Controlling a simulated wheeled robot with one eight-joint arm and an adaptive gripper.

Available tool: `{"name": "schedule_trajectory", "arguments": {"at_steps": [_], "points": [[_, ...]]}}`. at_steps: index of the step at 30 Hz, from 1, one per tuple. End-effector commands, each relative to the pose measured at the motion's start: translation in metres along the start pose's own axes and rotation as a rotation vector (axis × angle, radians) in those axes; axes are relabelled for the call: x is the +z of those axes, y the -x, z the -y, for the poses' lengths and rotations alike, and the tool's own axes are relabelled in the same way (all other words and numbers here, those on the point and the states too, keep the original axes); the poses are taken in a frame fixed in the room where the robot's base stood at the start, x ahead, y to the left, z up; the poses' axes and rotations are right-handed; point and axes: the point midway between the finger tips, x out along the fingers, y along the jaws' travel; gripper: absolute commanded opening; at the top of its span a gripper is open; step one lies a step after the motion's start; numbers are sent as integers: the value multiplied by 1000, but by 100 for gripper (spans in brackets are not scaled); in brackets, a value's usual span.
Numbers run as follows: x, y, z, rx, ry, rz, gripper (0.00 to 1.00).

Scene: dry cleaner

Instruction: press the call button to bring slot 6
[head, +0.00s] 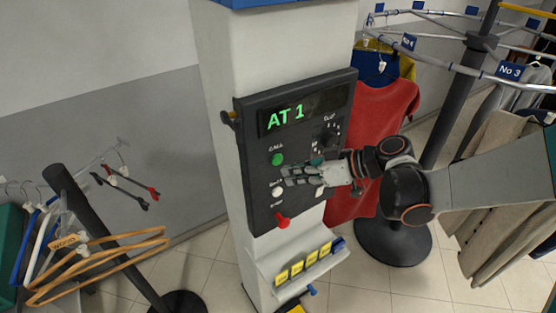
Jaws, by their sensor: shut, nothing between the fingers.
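The control panel (256,180) is a dark box on a white column. Its display (287,116) reads "AT 1" in green. The green call button (277,159) sits under the label "CALL" at the panel's left. A white button (277,191) is below it, and a red lever or knob (283,221) is near the bottom. A dial (329,139) is at the upper right, its setting too small to read. My gripper (286,176) is shut and empty in front of the panel, just below and right of the green button. Contact with the panel cannot be told.
A rail carousel with hanging clothes stands at the right, with a "No 3" tag (510,71) and a red garment (372,135). A ledge with yellow tags (297,269) juts below the panel. A stand with wooden hangers (95,262) is at the lower left.

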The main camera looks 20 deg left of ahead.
Motion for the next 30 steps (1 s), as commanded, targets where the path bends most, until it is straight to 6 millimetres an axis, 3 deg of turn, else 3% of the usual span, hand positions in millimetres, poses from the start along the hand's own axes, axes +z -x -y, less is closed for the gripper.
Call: {"name": "schedule_trajectory", "arguments": {"at_steps": [7, 30], "points": [[-6, -10, -7, -1, 1, 0, 0], [-7, -10, -7, 0, 0, 0, 0]]}}
